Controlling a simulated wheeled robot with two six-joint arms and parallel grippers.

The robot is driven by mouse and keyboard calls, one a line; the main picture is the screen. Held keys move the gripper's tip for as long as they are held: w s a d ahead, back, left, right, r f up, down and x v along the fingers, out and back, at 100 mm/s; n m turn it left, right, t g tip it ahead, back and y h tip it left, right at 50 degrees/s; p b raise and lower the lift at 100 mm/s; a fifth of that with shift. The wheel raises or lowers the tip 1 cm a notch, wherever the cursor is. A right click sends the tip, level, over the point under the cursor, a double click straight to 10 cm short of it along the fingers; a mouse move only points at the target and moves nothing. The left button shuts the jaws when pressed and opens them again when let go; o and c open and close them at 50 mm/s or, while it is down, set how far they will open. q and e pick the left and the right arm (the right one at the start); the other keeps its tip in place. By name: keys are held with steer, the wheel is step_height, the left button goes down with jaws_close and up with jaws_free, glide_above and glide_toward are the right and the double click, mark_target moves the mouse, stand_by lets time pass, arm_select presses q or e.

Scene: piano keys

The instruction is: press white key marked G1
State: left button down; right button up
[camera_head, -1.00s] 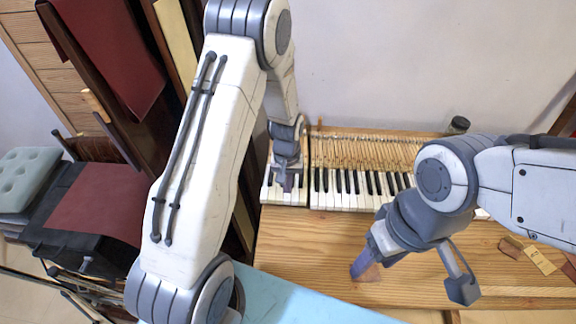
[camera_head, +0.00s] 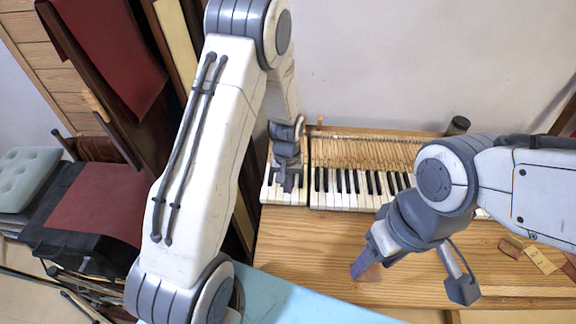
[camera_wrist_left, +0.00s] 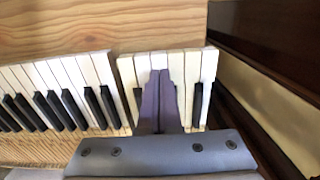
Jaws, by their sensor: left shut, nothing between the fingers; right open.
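The piano keyboard shows in the head view as a short left block of white keys (camera_head: 268,196) and a longer right block (camera_head: 345,201), with a dark gap between them. My left gripper (camera_head: 287,186) is shut and empty, over the left block. In the left wrist view its fingertips (camera_wrist_left: 159,76) lie over the white keys of the short block (camera_wrist_left: 143,62), near their front ends; I cannot tell whether they touch. No key markings are readable, so I cannot tell which is G1. My right gripper (camera_head: 362,268) is open above the wooden table, away from the keys.
The wooden table (camera_head: 300,245) in front of the keys is mostly bare. Small brown and tan pieces (camera_head: 540,260) lie at its right. A dark jar (camera_head: 458,125) stands behind the keyboard. A dark wooden panel (camera_wrist_left: 265,40) borders the short block in the left wrist view.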

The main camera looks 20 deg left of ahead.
arm_select(q)
steer(key=shift+f+b, duration=0.8)
steer(key=shift+f, duration=0.5)
step_height(320, 180, up, 9)
steer(key=p, duration=0.8)
steer(key=shift+r, duration=0.15)
